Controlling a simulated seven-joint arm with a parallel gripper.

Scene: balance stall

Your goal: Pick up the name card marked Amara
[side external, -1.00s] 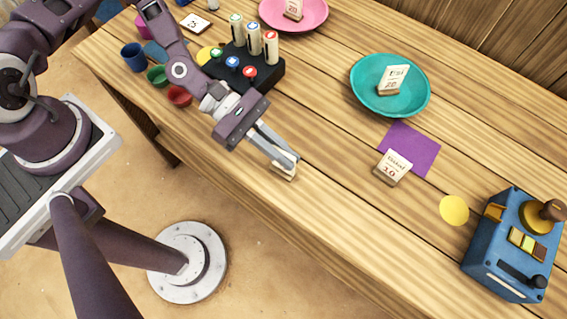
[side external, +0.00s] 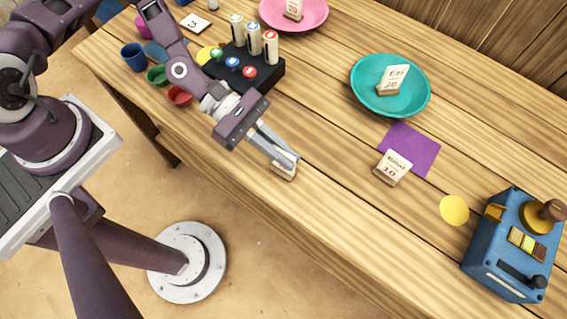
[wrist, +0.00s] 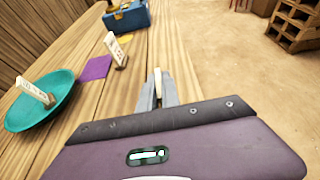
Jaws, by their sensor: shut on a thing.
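My gripper (side external: 287,160) is shut on a small pale name card on a wooden base (side external: 284,173), near the table's front edge. The fingers cover most of the card, so its name cannot be read. The base appears at or very near the tabletop. In the wrist view, the pale card (wrist: 158,78) stands upright between the fingertips (wrist: 156,92). No visible card shows a readable "Amara".
Another name card (side external: 393,168) stands by a purple square (side external: 417,146). A card reading "Esi 20" (side external: 394,79) stands on a teal plate (side external: 420,103). A pink plate (side external: 318,18), black block (side external: 268,82) with bottles, cups and blue machine (side external: 507,250) surround it.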

